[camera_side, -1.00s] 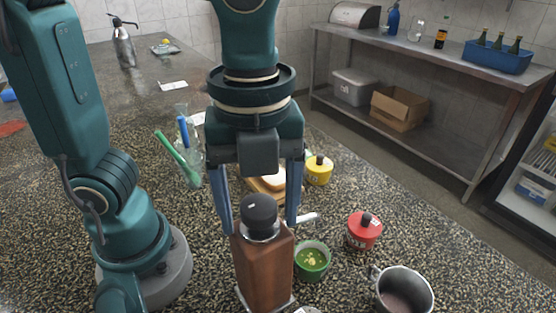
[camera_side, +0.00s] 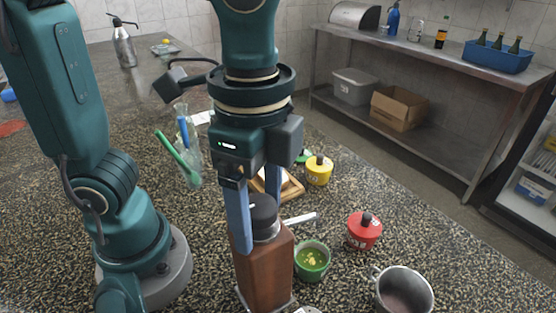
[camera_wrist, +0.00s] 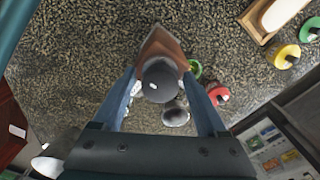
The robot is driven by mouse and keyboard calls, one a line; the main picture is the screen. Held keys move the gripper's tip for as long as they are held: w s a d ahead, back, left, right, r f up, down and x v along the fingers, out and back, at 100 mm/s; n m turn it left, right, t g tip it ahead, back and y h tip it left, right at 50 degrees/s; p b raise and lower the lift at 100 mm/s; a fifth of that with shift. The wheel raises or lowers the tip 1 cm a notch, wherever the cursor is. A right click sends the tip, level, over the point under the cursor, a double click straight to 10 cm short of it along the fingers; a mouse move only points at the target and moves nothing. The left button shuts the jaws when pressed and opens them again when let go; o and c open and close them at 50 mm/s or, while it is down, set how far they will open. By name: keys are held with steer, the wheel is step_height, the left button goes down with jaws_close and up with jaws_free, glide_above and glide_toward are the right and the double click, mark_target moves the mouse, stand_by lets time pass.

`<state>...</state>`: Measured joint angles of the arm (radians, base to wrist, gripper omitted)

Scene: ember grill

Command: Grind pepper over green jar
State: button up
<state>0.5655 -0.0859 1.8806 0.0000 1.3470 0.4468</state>
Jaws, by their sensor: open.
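The pepper grinder stands upright on the speckled counter, with a brown wooden body (camera_side: 263,272) and a black knob (camera_side: 262,210) on a metal collar. The knob also shows in the wrist view (camera_wrist: 160,78). My gripper (camera_side: 258,222) is open, pointing down, with its blue fingers on either side of the knob; in the wrist view (camera_wrist: 162,100) gaps show between fingers and knob. The green jar (camera_side: 312,262) stands open just right of the grinder, with green contents.
A red lidded jar (camera_side: 363,232) and a metal pot (camera_side: 404,292) stand to the right. A yellow lidded jar (camera_side: 319,172) and a wooden board (camera_side: 291,188) are behind. A clear container with green and blue utensils (camera_side: 187,155) is at left. The counter edge runs along the right.

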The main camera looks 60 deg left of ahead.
steer(key=n, duration=0.4)
steer(key=shift+n, duration=0.3)
steer(key=n, duration=1.2)
steer(key=shift+c, duration=0.3)
